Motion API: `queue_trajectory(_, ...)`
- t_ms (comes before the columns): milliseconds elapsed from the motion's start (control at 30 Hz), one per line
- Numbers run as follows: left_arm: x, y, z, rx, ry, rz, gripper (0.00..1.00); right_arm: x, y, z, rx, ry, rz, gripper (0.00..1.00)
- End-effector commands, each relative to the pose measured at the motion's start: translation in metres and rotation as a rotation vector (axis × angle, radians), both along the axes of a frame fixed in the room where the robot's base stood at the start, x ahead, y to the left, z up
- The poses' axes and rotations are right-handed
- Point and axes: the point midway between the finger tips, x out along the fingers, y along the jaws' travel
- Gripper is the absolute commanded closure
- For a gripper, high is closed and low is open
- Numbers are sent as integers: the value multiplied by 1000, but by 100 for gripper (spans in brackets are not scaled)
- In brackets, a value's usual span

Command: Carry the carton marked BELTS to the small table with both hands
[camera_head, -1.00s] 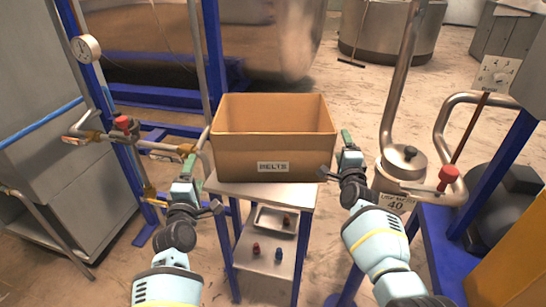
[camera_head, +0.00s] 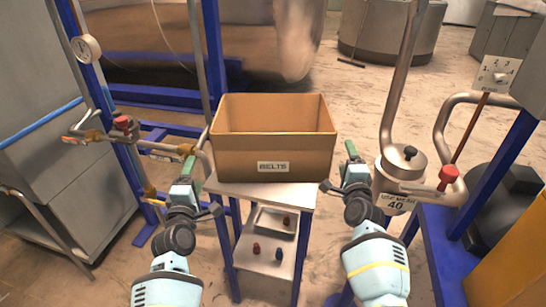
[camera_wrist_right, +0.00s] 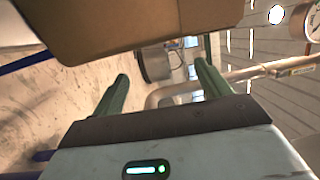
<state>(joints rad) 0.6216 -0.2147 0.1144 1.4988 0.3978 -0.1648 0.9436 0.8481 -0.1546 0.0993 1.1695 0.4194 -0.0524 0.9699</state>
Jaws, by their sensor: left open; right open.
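The open brown carton marked BELTS (camera_head: 273,150) stands upright on the small table (camera_head: 262,192), which has a pale top and blue legs. My left gripper (camera_head: 188,166) is open and empty, just left of the carton and apart from it. My right gripper (camera_head: 351,152) is open and empty to the right of the carton, with a small gap between them. In the right wrist view the carton (camera_wrist_right: 150,25) fills the top, and the two green fingers of my right gripper (camera_wrist_right: 160,85) are spread with nothing between them.
Pipes with a red valve knob (camera_head: 123,122) stand at the left. At the right are a strainer housing (camera_head: 402,165) and another red knob (camera_head: 449,176). The table's lower shelf (camera_head: 268,262) holds a tray and small red and blue items.

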Motion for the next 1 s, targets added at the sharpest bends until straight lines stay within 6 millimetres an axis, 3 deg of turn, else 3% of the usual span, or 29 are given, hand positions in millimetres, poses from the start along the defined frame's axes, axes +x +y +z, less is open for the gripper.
queue_trajectory(500,0,0,0,0,0,0,24,-62,0,-4,1,1,0,24)
queue_trajectory(1000,0,0,0,0,0,0,24,-69,0,-4,0,0,1,24)
